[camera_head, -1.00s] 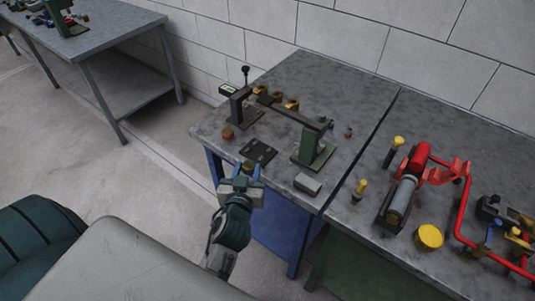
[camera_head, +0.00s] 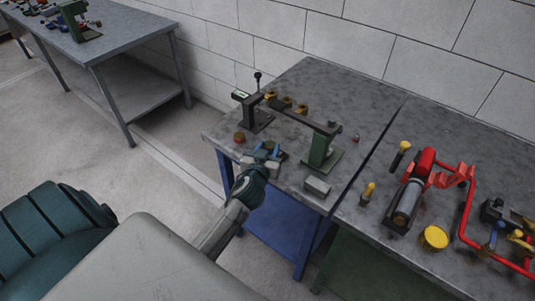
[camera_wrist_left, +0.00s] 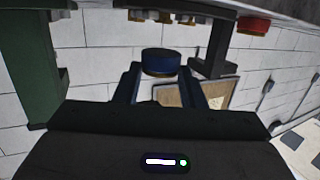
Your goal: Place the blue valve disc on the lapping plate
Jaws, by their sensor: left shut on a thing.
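In the head view the gripper is over the front-left part of the bench, at the dark square plate (camera_head: 284,157), which I take as the lapping plate. The gripper covers most of that plate and the disc there. Whether the disc touches the plate cannot be told. My right gripper is not in view.
A green stand (camera_head: 321,152) with a dark arm stands just right of the gripper. A grey block (camera_head: 317,187) lies at the front edge. A reddish disc (camera_head: 240,137) lies left of the gripper, and brass rings (camera_head: 286,102) lie behind. Red piping (camera_head: 468,215) is farther right.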

